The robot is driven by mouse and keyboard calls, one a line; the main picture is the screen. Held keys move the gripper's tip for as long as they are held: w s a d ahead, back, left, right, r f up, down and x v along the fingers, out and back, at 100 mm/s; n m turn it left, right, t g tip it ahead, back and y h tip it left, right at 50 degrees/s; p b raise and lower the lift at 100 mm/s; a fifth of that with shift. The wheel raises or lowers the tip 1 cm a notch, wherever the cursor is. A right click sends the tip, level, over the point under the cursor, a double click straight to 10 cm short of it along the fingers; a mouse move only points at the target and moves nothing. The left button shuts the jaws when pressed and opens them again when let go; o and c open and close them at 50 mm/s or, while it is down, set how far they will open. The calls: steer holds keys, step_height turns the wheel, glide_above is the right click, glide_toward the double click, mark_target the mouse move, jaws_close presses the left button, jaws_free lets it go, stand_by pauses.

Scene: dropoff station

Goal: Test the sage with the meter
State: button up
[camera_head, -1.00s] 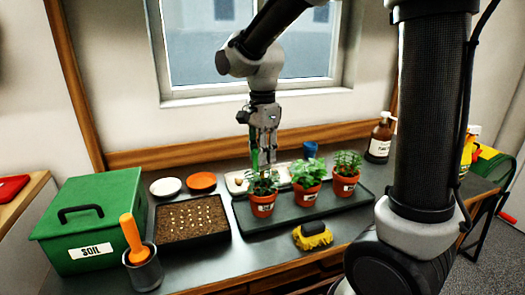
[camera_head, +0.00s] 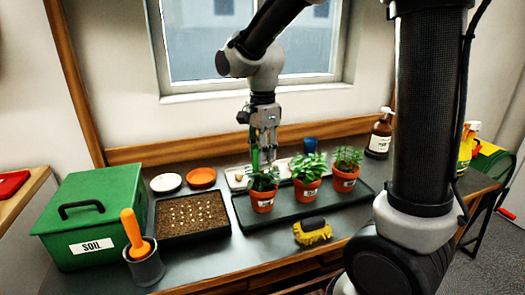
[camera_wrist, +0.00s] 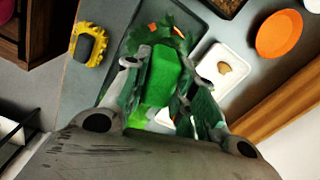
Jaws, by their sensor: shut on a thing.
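My gripper (camera_head: 264,150) is shut on a green meter (camera_head: 255,158) and holds it roughly upright over the left of three potted plants. The meter's green body also shows between the fingers in the wrist view (camera_wrist: 165,75). The left pot (camera_head: 263,203), middle pot (camera_head: 307,193) and right pot (camera_head: 344,182) are terracotta with small white labels, too small to read, so I cannot tell which is the sage. The meter's lower end is hidden by the left plant's leaves (camera_head: 262,181); I cannot tell whether it touches the soil.
The pots stand on a dark tray (camera_head: 290,217). A pale tray (camera_head: 236,172) lies behind. A seed tray (camera_head: 193,234), green soil box (camera_head: 95,222), trowel cup (camera_head: 145,268) and saucers are left.

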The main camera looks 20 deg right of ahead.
steer(key=shift+f, duration=0.5)
stand_by(0.3)
stand_by(2.0)
steer(key=shift+r, duration=3.45)
steer(key=shift+d+r, duration=0.1)
